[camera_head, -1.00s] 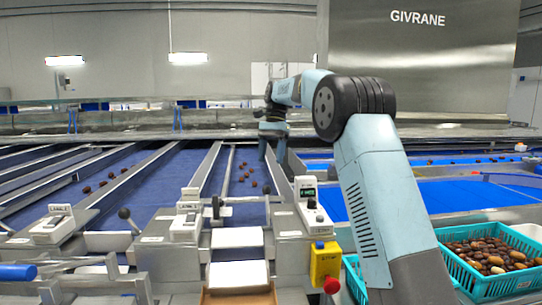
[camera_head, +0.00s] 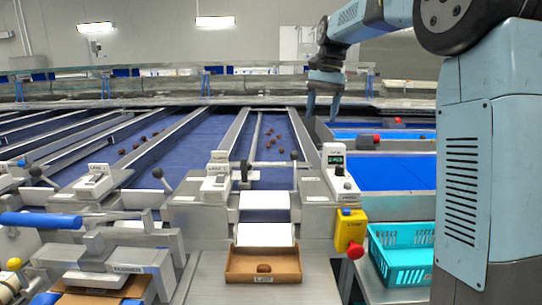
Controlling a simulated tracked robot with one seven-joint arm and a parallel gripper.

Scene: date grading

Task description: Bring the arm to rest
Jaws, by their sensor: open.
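My gripper (camera_head: 322,118) is in the head camera view, right of centre. It points down at the end of my light blue arm, beyond the machine's front panels. Its two fingers are apart and nothing shows between them. It hangs near the right edge of the blue lane that carries several dates (camera_head: 278,130). I cannot tell how high above the surface it is.
A cardboard box (camera_head: 240,276) at the front holds a date (camera_head: 264,268). A turquoise crate (camera_head: 385,242) stands at right, partly behind my arm. A yellow box (camera_head: 350,228) with a red button is beside it. Levers and control boxes line the front.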

